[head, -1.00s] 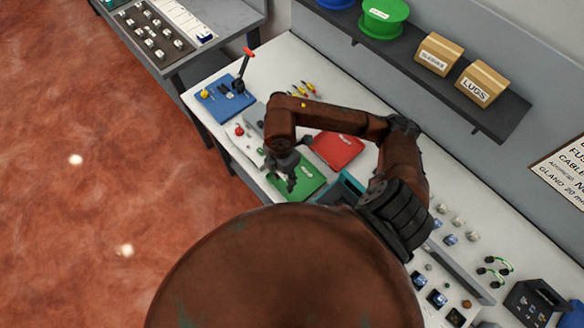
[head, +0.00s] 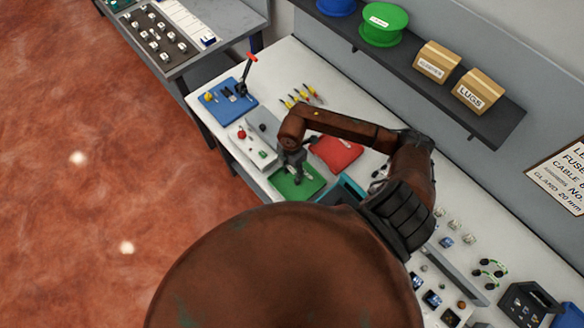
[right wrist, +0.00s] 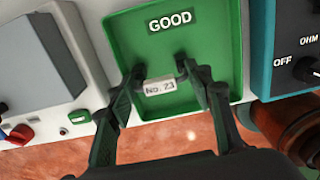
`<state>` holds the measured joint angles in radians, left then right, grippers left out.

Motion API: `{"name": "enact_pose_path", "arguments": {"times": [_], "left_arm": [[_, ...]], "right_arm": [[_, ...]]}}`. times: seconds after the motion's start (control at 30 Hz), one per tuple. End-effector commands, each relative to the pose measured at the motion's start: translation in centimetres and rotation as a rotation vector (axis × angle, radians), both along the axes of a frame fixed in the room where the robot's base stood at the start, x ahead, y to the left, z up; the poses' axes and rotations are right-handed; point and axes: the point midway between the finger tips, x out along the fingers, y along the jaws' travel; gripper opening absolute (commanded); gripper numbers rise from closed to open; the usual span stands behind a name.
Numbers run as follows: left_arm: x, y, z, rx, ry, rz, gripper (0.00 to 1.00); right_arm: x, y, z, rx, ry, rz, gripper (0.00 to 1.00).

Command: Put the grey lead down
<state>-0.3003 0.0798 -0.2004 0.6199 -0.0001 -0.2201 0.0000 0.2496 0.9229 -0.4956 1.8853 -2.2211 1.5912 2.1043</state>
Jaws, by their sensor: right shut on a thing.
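My right gripper (head: 298,176) is low over the green tray (head: 313,187) on the bench. In the right wrist view, this tray (right wrist: 205,45) reads GOOD. The right gripper's fingertips (right wrist: 161,72) are shut on the grey lead (right wrist: 159,87), whose pale tag reads No. 23. The lead is over the tray's near part; I cannot tell whether it touches the tray floor. Most of the lead is hidden by the fingers or too small to make out. My left gripper is not in view.
A red tray (head: 338,152) lies beside the green one. A teal meter (right wrist: 285,75) stands close at the green tray's right. A pale panel with a red knob (right wrist: 21,134) is at its left. A blue board (head: 230,103) with a lever is farther off.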

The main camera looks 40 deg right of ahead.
Motion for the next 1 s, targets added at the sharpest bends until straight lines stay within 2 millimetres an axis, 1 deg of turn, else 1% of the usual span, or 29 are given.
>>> {"name": "enact_pose_path", "arguments": {"times": [0.23, 0.27, 0.5, 0.73, 0.83, 0.93, 1.0], "left_arm": [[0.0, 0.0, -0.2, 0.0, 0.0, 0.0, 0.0], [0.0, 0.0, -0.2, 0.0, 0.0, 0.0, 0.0], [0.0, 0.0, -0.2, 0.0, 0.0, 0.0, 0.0], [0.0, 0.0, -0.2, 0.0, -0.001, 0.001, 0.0], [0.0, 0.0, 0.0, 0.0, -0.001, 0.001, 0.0], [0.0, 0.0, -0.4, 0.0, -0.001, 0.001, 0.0], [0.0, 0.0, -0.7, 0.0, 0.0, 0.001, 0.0]], "right_arm": [[0.0, 0.0, -0.2, 0.0, 0.0, 0.0, 0.18], [0.0, 0.0, -0.2, 0.0, 0.0, 0.0, 0.48], [0.0, 0.0, -0.1, 0.0, 0.0, 0.0, 0.65], [0.0, 0.0, -0.1, 0.0, 0.0, 0.0, 0.65], [0.0, 0.0, 0.2, 0.0, -0.001, 0.0, 0.65], [0.1, 0.0, 1.2, -0.001, -0.004, 0.001, 0.65], [0.1, -0.1, 2.3, -0.002, -0.005, 0.002, 0.65]]}}
